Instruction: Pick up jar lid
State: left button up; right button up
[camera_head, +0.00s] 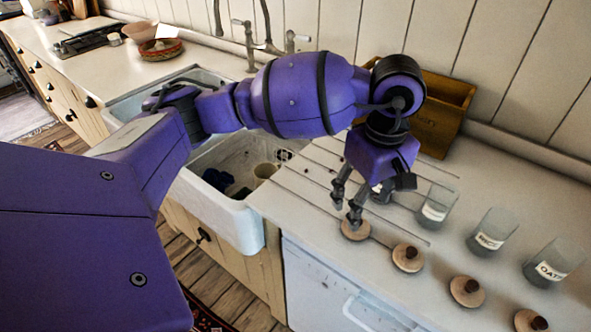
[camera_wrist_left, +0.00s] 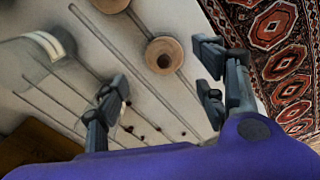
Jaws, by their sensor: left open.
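Several round wooden jar lids with dark knobs lie in a row along the counter's front. The nearest lid to my left gripper (camera_head: 346,206) is the leftmost one (camera_head: 355,229); the others include one (camera_head: 408,258) and another (camera_head: 467,291) to the right. My left gripper is open and empty, pointing down just above and behind the leftmost lid. In the left wrist view a lid (camera_wrist_left: 165,54) shows beyond the gap between the open fingers (camera_wrist_left: 163,90), apart from them. A second lid (camera_wrist_left: 110,3) is cut off at the top edge. My right gripper is not in view.
Labelled glass jars (camera_head: 437,205), (camera_head: 491,233), (camera_head: 553,264) stand behind the lids. Another is partly hidden behind my gripper. A wooden box (camera_head: 447,113) stands against the wall. A white sink (camera_head: 232,213) opens to the left of the grooved counter.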

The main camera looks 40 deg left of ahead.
pick_arm(q)
notch_tip(320, 180, down, 7)
jog(key=shift+a+r+p, duration=0.15)
jog(key=shift+r+p, duration=0.05)
jog(key=shift+p, duration=0.25)
jog(key=c, duration=1.1)
